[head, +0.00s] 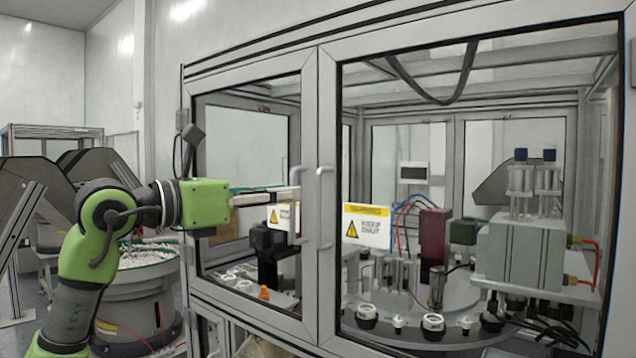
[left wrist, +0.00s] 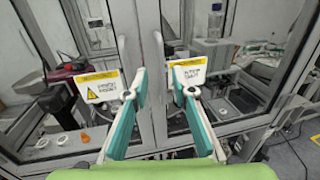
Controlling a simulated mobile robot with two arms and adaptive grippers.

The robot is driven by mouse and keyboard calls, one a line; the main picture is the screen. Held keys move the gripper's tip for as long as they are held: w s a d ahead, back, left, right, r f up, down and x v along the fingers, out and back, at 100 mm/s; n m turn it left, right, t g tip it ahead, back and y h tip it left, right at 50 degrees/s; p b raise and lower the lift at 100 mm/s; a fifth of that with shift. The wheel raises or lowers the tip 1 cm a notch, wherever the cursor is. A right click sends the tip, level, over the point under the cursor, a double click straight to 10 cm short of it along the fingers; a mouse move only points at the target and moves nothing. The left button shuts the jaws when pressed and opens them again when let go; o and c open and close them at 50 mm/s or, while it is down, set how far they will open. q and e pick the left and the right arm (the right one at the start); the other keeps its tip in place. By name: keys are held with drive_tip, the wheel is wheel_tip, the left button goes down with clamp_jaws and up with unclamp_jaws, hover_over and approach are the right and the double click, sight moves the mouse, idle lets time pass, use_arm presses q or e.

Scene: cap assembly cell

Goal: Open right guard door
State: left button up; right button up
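The right guard door (head: 480,180) is a large framed glass panel in the head view and looks closed, flush beside the left door. Its grey vertical handle (head: 326,205) sits on its left frame edge. A yellow and white warning sign (head: 367,226) shows at its lower left. My left gripper (head: 298,194) reaches in from the left, in front of the left door, with its tips by the left door's handle. The left wrist view shows its two teal fingers (left wrist: 160,82) spread apart with nothing clearly between them. Contact with a handle cannot be told. My right gripper is not in view.
The left guard door (head: 245,190) also looks closed, with its own handle (head: 295,205). Behind the glass are a round turntable (head: 415,305), a maroon block (head: 434,235) and a grey cylinder unit (head: 522,250). A feeder bowl (head: 140,280) stands at left near my arm.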

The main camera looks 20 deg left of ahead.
sight(316, 190)
use_arm(q)
drive_tip(key=p+x, duration=0.3)
drive_tip(key=x, duration=0.5)
drive_tip(key=shift+s+d+r, duration=0.1)
drive_tip(key=shift+w+d, duration=0.3)
drive_tip(key=shift+w, duration=0.2)
clamp_jaws()
